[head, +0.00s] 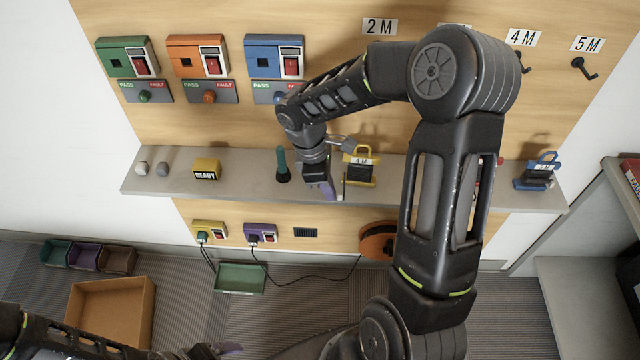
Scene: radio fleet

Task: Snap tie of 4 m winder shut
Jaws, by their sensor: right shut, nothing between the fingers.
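The 4 m winder (360,174) is a yellow frame with a dark middle and a small white label. It stands on the grey shelf near the centre. A thin pale strip (341,188) shows at its left side; I cannot tell if it is the tie or whether the tie is shut. My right gripper (327,192) points down just left of the winder, shut and empty, close to the strip; I cannot tell if they touch. My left gripper (218,350) is low at the bottom edge, partly cut off, and its jaws are unclear.
A blue winder (537,172) stands at the shelf's right end. A green-handled tool (282,164) and a yellow READY block (206,168) are to the left. Hooks with 2M, 4M and 5M signs (587,44) are above. My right arm hides the shelf right of centre.

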